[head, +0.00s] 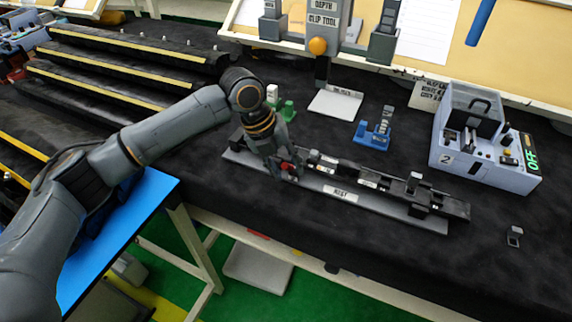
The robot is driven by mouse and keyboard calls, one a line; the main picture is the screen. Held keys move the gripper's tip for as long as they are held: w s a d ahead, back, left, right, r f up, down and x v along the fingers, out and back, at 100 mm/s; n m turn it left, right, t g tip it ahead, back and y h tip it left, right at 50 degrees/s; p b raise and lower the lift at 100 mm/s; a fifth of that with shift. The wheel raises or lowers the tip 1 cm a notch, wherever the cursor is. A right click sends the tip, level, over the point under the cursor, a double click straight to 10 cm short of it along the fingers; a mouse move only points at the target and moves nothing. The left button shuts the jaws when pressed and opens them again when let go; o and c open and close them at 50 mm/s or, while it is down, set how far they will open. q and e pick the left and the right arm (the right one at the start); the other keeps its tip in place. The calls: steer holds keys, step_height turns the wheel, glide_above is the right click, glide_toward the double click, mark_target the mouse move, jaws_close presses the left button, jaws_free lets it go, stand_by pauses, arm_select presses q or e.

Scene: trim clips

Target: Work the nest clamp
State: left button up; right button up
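The nest (422,222) is a long grey plate labelled "NEST" on the black bench. A dark trim strip (388,185) with several small pale clips or labels lies along it. A small upright block with a pale top (415,180) stands near its right end. My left gripper (288,172) reaches down over the left part of the nest. A small red part (286,165) shows at its fingers; it may be the clamp's handle. The wrist hides most of the fingers and the clamp, so I cannot tell if they grip it. My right gripper is out of view.
A blue stand (372,135), a white plate (335,104) and a green piece (287,110) stand behind the nest. A grey box with a lit "OFF" sign (480,150) is at right. A small grey clip (514,236) lies near the bench's right front. The depth clip tool (322,25) rises behind.

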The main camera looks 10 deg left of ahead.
arm_select(q)
jaws_close()
steer(key=shift+s+f, duration=0.1)
steer(key=shift+f, duration=0.05)
steer(key=shift+s+a+f+t+h+b, duration=0.2)
steer(key=shift+s+f+t+b, duration=0.15)
steer(key=shift+f+t+b, duration=0.25)
steer(key=shift+s+a+f+t+h+b, duration=0.1)
steer(key=shift+s+f+t+h+b, duration=0.2)
steer(key=shift+t+b, duration=0.35)
steer(key=f+t+b, duration=0.1)
steer(key=m+t+b, duration=0.1)
steer(key=shift+s+a+f+t+h, duration=0.1)
steer(key=shift+s+f+t+h, duration=0.25)
steer(key=shift+s+f+h, duration=0.05)
steer(key=shift+s+f+t+h+b, duration=0.1)
steer(key=shift+f+t+h+b, duration=0.2)
steer(key=shift+t+b, duration=0.45)
steer(key=shift+r, duration=0.1)
jaws_free()
